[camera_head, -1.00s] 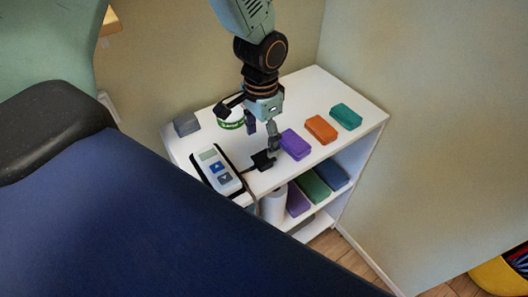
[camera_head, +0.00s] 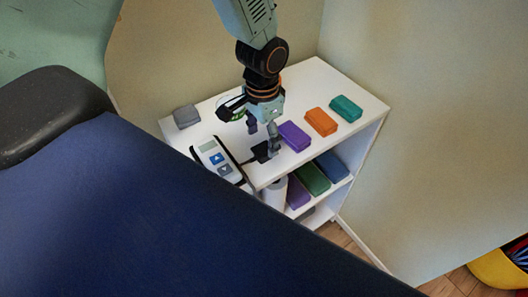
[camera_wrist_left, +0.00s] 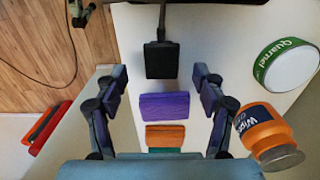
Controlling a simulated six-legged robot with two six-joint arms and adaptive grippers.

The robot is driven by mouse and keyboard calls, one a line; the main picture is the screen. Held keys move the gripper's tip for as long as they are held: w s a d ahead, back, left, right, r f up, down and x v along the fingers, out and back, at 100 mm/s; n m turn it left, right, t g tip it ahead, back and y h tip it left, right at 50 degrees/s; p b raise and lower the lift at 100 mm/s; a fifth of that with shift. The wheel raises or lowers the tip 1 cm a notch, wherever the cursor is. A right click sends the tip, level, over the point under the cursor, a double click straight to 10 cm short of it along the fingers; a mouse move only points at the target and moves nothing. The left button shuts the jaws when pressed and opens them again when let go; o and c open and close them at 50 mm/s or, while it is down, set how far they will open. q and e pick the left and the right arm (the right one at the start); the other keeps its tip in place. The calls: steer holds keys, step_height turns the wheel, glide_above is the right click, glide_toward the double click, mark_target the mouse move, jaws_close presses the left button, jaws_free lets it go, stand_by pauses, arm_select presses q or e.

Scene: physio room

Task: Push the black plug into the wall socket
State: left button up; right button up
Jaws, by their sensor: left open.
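The black plug (camera_head: 262,152) lies on the white shelf top; in the wrist view it shows as a black block (camera_wrist_left: 161,60) with a cable leaving its far end. My left gripper (camera_head: 263,138) is open and empty, over the shelf top close to the plug. In the wrist view its two fingers (camera_wrist_left: 158,88) stand apart, with the plug centred ahead of the gap between them. I cannot see the wall socket in either view. My right gripper is not in view.
A purple block (camera_head: 294,136), an orange block (camera_head: 321,122) and a teal block (camera_head: 346,108) stand right of the plug. A handset (camera_head: 217,160) lies left. A blue bench (camera_head: 150,220) fills the foreground.

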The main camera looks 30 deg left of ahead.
mark_target(261, 150)
arm_select(q)
steer(key=f, duration=0.4)
steer(key=shift+s+a+f, duration=0.15)
steer(key=shift+a+f, duration=0.1)
steer(key=shift+f, duration=0.4)
steer(key=shift+d, duration=0.1)
steer(key=shift+r, duration=0.1)
steer(key=shift+c, duration=0.4)
steer(key=c, duration=1.1)
